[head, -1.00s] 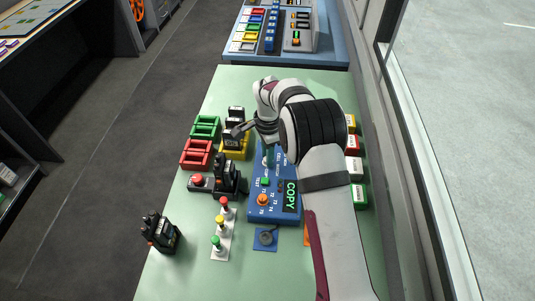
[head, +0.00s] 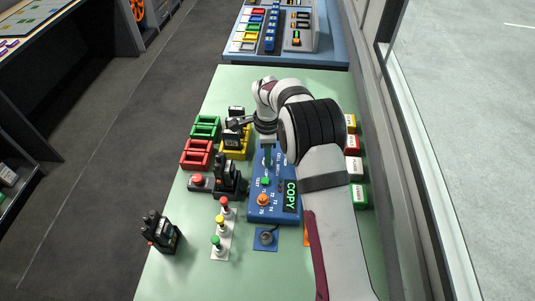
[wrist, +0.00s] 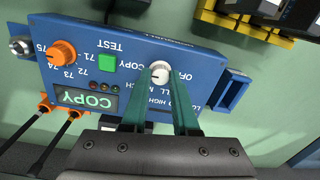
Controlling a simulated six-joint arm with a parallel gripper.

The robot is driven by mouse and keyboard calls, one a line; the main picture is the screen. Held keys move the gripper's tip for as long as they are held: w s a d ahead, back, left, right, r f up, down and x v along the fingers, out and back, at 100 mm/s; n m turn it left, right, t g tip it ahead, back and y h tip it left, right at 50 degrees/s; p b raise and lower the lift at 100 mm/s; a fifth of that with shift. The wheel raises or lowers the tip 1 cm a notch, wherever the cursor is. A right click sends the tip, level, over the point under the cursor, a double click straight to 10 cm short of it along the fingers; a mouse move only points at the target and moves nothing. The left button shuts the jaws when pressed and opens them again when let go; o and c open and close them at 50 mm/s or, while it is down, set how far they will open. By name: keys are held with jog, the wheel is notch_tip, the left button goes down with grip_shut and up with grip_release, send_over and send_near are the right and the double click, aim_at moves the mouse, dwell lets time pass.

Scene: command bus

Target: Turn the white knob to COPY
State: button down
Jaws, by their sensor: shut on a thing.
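The blue control box (head: 256,205) lies on the green table under my arm in the head view. The wrist view shows the box face (wrist: 185,50) with the white knob (wrist: 160,70), ringed by labels such as OFF and COPY. My gripper (wrist: 160,80) has its teal fingers on either side of the knob and is shut on it. The knob's pointer is hard to make out. A lit green display (wrist: 87,100) on the box reads COPY. In the head view the gripper (head: 268,160) is at the box's far end, and the knob is hidden.
An orange knob (wrist: 61,54) and a green button (wrist: 107,63) share the box face. Red (head: 196,154) and green frames stand to its left, with dark handsets and a strip of coloured buttons (head: 220,227). Coloured blocks (head: 359,192) line the right side by my arm.

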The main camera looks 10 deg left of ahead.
jog(key=c, duration=0.7)
grip_release()
jog(key=r, duration=1.6)
jog(key=shift+s, duration=0.2)
jog(key=shift+f, duration=0.1)
